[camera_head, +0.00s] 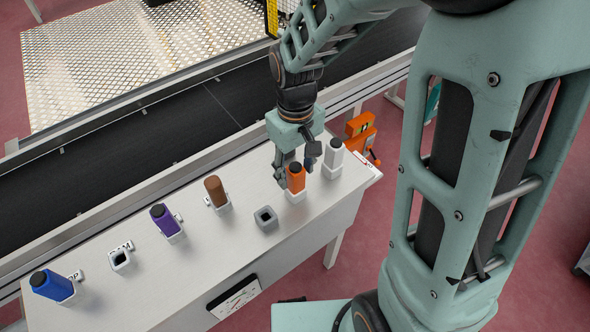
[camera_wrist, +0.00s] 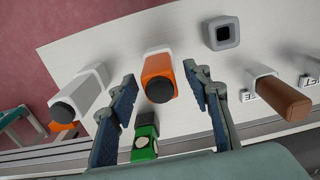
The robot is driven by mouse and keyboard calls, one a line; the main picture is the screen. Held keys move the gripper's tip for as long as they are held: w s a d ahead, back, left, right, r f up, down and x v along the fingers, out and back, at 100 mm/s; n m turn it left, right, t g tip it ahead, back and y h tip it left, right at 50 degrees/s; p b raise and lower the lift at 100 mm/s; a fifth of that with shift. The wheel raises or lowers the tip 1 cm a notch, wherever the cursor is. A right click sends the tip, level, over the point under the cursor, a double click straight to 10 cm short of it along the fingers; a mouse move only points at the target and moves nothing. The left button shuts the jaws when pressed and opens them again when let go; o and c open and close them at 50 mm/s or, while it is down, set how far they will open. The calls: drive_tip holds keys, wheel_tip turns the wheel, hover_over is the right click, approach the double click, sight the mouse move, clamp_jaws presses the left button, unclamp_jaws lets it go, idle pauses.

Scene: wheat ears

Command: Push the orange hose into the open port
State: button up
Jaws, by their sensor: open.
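The orange hose (camera_head: 296,178) is a short orange block with a black round end, standing in a white holder on the table. In the wrist view the orange hose (camera_wrist: 158,76) sits between the fingers. My gripper (camera_head: 298,160) is open just above and around it, with a gap on each side in the wrist view (camera_wrist: 160,98). An open grey port (camera_head: 265,218) stands empty to its left; it also shows in the wrist view (camera_wrist: 222,33). A white open port (camera_head: 120,259) stands farther left, near a label.
A white hose (camera_head: 333,157) stands close on the right of the orange one. Brown (camera_head: 215,190), purple (camera_head: 163,218) and blue (camera_head: 50,284) hoses stand to the left. A dark conveyor (camera_head: 170,125) runs behind the table (camera_head: 190,270). The table front is clear.

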clamp_jaws()
drive_tip(key=shift+r, duration=0.15)
